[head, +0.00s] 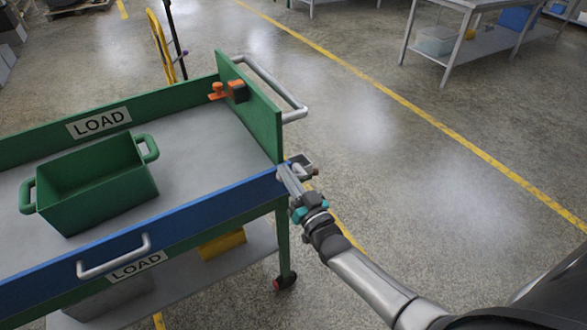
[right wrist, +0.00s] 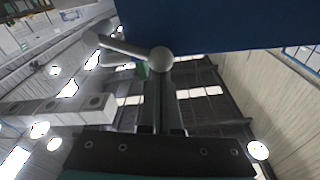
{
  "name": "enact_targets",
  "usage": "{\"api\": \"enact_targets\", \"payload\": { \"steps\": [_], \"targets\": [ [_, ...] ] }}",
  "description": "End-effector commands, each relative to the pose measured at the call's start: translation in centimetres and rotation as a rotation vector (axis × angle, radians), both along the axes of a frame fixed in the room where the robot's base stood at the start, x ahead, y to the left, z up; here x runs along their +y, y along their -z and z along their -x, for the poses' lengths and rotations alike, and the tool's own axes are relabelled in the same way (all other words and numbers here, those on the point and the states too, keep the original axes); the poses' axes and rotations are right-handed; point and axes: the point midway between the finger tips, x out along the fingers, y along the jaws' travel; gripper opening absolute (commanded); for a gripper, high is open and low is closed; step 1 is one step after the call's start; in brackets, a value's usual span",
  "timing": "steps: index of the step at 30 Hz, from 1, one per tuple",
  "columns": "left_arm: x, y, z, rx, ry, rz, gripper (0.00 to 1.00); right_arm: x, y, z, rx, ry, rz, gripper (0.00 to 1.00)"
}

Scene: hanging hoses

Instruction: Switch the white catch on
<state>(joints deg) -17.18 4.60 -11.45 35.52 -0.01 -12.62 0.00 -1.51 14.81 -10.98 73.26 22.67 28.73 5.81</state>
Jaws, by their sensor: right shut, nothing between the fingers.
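A pale grey-white catch (right wrist: 130,47) shows in the right wrist view as a lever with a round knob, beside the underside of a blue panel (right wrist: 220,22). In the head view my right gripper (head: 285,170) is at the right end of the cart's blue side panel (head: 150,235), by the green end wall (head: 262,120). A small grey fitting (head: 303,160) shows just beyond its fingers, and most of the catch is hidden there. The fingers (right wrist: 162,95) are shut and empty, pointing at the knob; I cannot tell whether they touch it. My left gripper is out of view.
A green open bin (head: 95,185) sits on the cart's grey top. An orange latch with a dark block (head: 228,91) is on the end wall, and a metal handle (head: 275,85) sticks out beyond it. Open floor (head: 420,200) lies to the right.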

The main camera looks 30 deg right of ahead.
Motion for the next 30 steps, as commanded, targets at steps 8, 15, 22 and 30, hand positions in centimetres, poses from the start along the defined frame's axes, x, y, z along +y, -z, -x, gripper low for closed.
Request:
{"api": "enact_targets", "payload": {
  "steps": [8,15,22,30],
  "targets": [
    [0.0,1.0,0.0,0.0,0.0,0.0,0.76,1.1,1.6,0.1,-0.017,0.001,0.212,0.0],
    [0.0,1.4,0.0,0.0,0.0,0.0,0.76,1.4,2.4,0.1,-0.026,0.001,0.327,0.0],
    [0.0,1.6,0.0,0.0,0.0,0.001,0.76,1.6,2.7,0.1,-0.03,0.001,0.375,0.0],
    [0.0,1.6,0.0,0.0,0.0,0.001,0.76,1.6,2.7,0.1,-0.031,0.001,0.382,0.0]
  ]
}}
